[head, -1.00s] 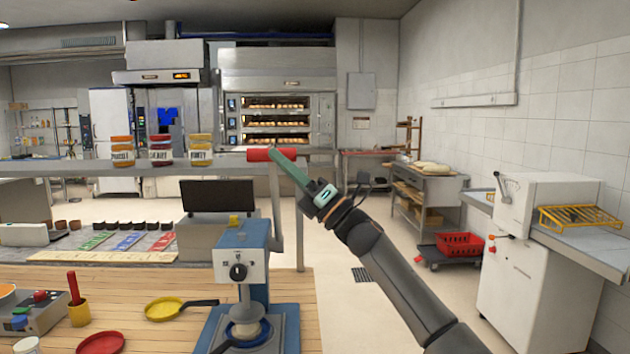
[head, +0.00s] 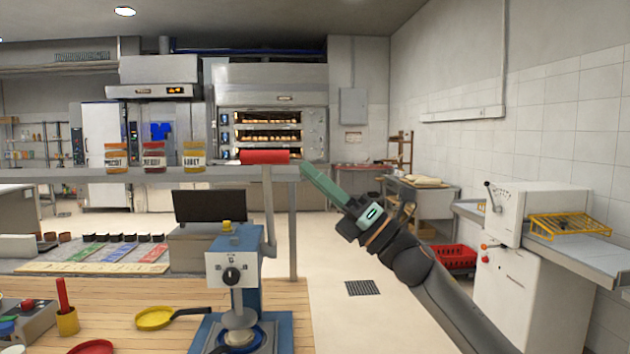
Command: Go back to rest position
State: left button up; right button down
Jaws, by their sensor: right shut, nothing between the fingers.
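My right gripper (head: 320,185) is shut and empty, with green fingers pointing up and left. It is in the middle of the head view, just right of the blue press (head: 243,285) and apart from it. In the picture its fingertips lie just right of the red handle (head: 265,157) of the press, with a small gap between them. My left gripper is not in view.
A wooden counter (head: 140,300) holds a yellow pan (head: 154,318) and a red dish (head: 92,347). A shelf (head: 120,175) with several jars is behind. To the right stand a white machine (head: 535,265) and a red crate (head: 455,257). The floor between is clear.

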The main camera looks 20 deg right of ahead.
dwell(0.4)
notch_tip(320, 180, down, 19)
jog(key=w+a+m+t+h, duration=0.25)
jog(key=m+h, duration=0.45)
jog(key=m, duration=0.5)
jog(key=s+f+m+g+h, duration=0.1)
jog(key=s+f+m+h, duration=0.1)
jog(key=f+m, duration=0.35)
jog(key=s+f+m+h+p, duration=0.1)
jog(key=s+f+m+h, duration=0.1)
jog(key=f, duration=0.7)
jog(key=s+f+m+g+h, duration=0.1)
jog(key=s+f+m+h, duration=0.1)
jog(key=f+m, duration=0.35)
jog(key=s+a+f+m+g+h, duration=0.1)
jog(key=s+f+m+g+h, duration=0.2)
jog(key=s+f, duration=2.4)
jog(key=s+m+g, duration=0.1)
jog(key=m+g, duration=0.4)
jog(key=m, duration=0.2)
jog(key=shift+s+a+p, duration=0.2)
jog(key=shift+a+p, duration=0.1)
jog(key=shift+p, duration=0.05)
jog(key=shift+g, duration=0.25)
